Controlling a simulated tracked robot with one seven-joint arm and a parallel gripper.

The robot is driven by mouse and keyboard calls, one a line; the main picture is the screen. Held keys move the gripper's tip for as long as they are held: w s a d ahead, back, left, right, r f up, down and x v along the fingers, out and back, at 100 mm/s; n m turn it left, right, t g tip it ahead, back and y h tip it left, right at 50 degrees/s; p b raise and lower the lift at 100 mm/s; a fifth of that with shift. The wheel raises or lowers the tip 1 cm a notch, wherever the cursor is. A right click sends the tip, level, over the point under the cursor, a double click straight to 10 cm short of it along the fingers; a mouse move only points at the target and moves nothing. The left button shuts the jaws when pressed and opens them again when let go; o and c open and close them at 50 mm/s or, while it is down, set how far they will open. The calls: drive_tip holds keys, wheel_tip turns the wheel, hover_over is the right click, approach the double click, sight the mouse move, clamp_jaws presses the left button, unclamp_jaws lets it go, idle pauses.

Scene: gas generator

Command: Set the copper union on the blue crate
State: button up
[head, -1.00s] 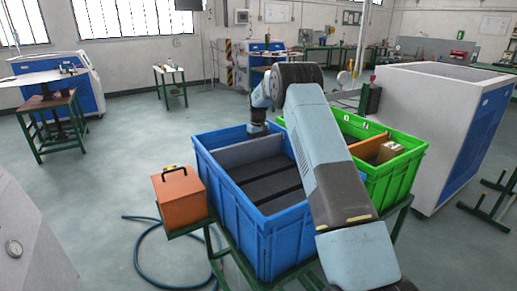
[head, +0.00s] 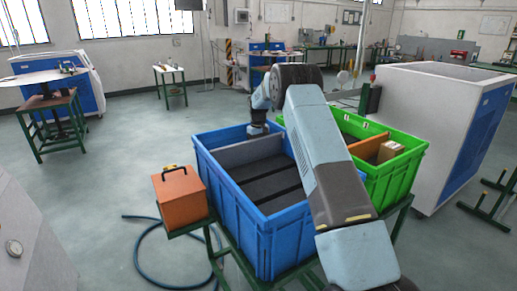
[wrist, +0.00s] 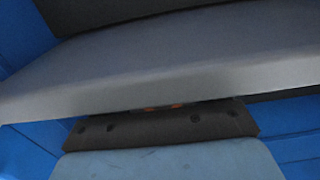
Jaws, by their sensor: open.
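The blue crate (head: 235,215) stands in front of me on a green-framed stand. A grey divider (head: 248,150) crosses it near its far end, with dark floor strips in front. My gripper (head: 257,130) is at the crate's far rim; its fingertips are hidden there. In the wrist view, the grey divider (wrist: 150,65) spans the picture close to the camera, between blue walls. A dark plate below it has two small orange spots at its edge; I cannot tell what they are. I cannot make out the copper union in either view.
A green crate (head: 400,175) with an orange divider and a small brown box (head: 390,150) stands right of the blue crate. An orange box with a handle (head: 179,196) sits on the left. A blue hose (head: 140,262) lies on the floor. A large white-blue cabinet (head: 425,120) stands right.

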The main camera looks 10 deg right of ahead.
wheel_tip(320, 180, up, 12)
drive_tip(key=shift+f, duration=0.1)
drive_tip(key=s+r+m+t, duration=0.2)
drive_tip(key=s+r+t, duration=0.1)
drive_tip(key=s+r, duration=2.2)
drive_tip(key=s+f+t, duration=0.1)
drive_tip(key=s, duration=2)
drive_tip(key=s+f, duration=0.3)
drive_tip(key=s, duration=0.4)
drive_tip(key=s+f+m+t, duration=0.1)
drive_tip(key=s+f, duration=0.3)
drive_tip(key=s, duration=0.3)
drive_tip(key=shift+s+a+m+t, duration=0.25)
drive_tip(key=shift+a+m+t, duration=0.05)
drive_tip(key=shift+a, duration=0.1)
